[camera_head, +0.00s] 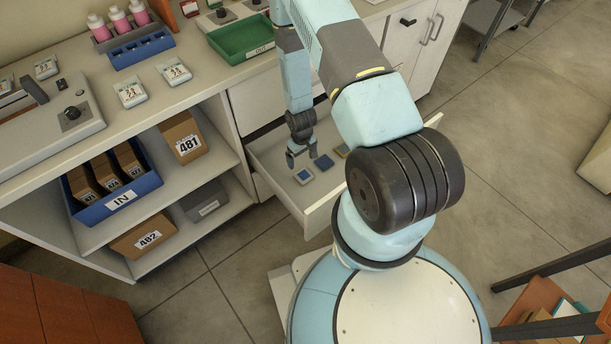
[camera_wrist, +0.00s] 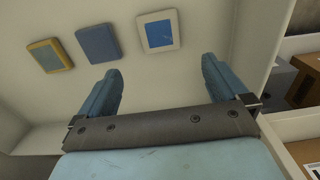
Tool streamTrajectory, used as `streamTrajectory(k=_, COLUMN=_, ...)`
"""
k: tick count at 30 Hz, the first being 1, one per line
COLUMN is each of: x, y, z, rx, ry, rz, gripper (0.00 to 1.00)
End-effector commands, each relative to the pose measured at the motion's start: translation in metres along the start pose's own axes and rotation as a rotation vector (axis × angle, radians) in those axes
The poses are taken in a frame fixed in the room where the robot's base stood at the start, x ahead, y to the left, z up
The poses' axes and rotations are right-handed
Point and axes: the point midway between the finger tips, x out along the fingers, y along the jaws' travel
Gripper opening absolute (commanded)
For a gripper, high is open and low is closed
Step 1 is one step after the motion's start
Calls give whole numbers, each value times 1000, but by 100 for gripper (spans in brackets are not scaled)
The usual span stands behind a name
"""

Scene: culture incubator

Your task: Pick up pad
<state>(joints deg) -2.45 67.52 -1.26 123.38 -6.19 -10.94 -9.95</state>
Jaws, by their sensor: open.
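Three small square pads lie flat in an open white drawer (camera_head: 262,150). One pad is white-bordered with a blue centre (camera_head: 304,175); it shows in the wrist view (camera_wrist: 159,32) at right. A plain blue pad (camera_head: 324,161) is in the middle, also in the wrist view (camera_wrist: 98,44). A yellow pad (camera_head: 342,150) is partly hidden by my arm; the wrist view shows it with a blue-grey centre (camera_wrist: 50,55). My gripper (camera_head: 302,160) is open and empty above the drawer, close to the white-bordered and blue pads. Its fingers (camera_wrist: 161,88) are apart, with no pad between them.
The drawer's walls surround the pads. Above it is a counter with a green OUT tray (camera_head: 242,52), a blue bottle rack (camera_head: 140,50) and white cards. Shelves at left hold a blue IN bin (camera_head: 125,200) and boxes labelled 481 (camera_head: 187,150) and 482 (camera_head: 145,241).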

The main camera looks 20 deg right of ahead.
Motion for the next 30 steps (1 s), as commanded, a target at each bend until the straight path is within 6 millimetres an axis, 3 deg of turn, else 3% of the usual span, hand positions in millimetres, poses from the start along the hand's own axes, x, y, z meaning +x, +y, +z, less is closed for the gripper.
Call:
streamTrajectory(k=9, x=41, y=0, z=0, rx=0, ry=-1, rz=0, gripper=100)
streamTrajectory(k=17, x=53, y=0, z=0, rx=0, ry=0, rz=0, gripper=100)
streamTrajectory(k=30, x=98, y=0, z=2, rx=1, ry=-1, rz=0, gripper=100)
